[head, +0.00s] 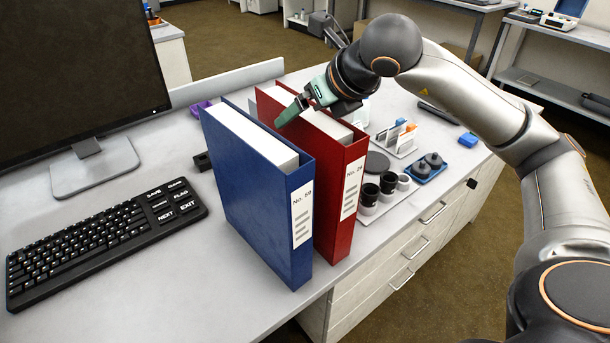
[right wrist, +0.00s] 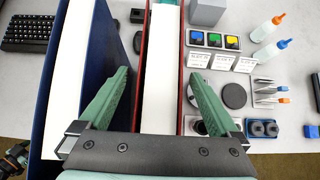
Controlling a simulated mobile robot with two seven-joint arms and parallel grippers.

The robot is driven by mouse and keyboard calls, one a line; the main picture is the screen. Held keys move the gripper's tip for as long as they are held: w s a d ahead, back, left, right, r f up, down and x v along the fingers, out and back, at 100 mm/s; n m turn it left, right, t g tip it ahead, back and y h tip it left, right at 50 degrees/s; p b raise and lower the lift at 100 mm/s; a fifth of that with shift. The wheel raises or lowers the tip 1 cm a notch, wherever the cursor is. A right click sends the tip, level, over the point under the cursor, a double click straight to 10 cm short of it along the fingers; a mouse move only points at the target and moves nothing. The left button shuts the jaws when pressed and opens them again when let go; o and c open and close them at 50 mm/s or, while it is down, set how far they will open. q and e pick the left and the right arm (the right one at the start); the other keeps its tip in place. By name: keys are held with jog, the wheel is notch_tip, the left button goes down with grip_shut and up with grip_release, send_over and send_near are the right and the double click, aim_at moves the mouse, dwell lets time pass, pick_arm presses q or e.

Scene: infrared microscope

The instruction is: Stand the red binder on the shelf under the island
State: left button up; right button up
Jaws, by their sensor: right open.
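The red binder (head: 338,187) stands upright on the island top (head: 165,262), its labelled spine facing the near edge. A blue binder (head: 259,195) stands upright just left of it, with a narrow gap between them. My right gripper (head: 296,109) is above the red binder's top. In the right wrist view, my right gripper (right wrist: 164,85) is open, its green fingers on either side of the red binder (right wrist: 182,62). The left finger appears over the gap beside the blue binder (right wrist: 62,75). I cannot tell whether either finger touches. My left gripper is not in view. The shelf under the island is not visible.
A keyboard (head: 105,238) and monitor (head: 80,75) occupy the left. Right of the red binder are a tray with black cups (head: 369,194), a blue tray (head: 427,170) and a card holder (head: 397,140). Drawers (head: 400,270) are below the top's edge.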

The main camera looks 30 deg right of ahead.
jog(key=shift+w+f, duration=0.15)
jog(key=shift+f, duration=0.05)
grip_shut()
dwell(0.7)
jog(key=shift+r, duration=0.15)
